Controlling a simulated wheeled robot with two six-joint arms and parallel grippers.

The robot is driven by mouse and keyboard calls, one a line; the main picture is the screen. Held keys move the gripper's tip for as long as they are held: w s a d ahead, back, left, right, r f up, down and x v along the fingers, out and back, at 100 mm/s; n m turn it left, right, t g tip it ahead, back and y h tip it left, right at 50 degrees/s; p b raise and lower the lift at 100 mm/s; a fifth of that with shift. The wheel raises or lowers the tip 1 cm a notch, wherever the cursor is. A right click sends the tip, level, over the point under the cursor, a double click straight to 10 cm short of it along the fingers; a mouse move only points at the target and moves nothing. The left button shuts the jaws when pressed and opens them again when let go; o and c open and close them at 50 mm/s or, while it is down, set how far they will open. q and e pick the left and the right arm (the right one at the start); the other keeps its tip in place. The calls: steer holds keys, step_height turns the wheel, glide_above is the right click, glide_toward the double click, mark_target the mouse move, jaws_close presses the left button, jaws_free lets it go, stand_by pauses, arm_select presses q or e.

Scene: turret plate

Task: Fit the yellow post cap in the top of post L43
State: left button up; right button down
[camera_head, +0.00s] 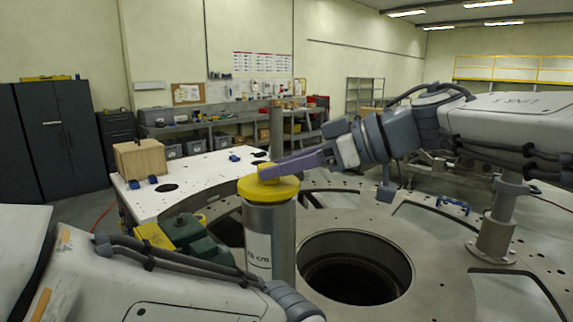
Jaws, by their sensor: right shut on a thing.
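The yellow post cap (269,189) is a round disc with a small raised knob, at the top of a grey metal post (270,240). The post stands upright near the middle and bears a white label ending in "cm"; no L43 mark can be read. The cap looks level and covers the post's top; I cannot tell whether it is fully seated. My right gripper (272,172) has purple fingers and reaches in from the right, shut on the cap's knob. My left arm comes in at the lower left; its gripper is out of view.
A large round hole (355,268) opens in the grey turret plate (440,250) right of the post. A green and yellow device (185,235) stands to its left. A white table (190,175) with a wooden box (140,159) is behind. Another post (496,225) stands at right.

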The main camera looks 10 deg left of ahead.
steer(key=shift+f+b, duration=0.3)
steer(key=shift+f, duration=0.25)
steer(key=c, duration=0.7)
jaws_free()
steer(key=p+v, duration=0.5)
steer(key=v, duration=0.6)
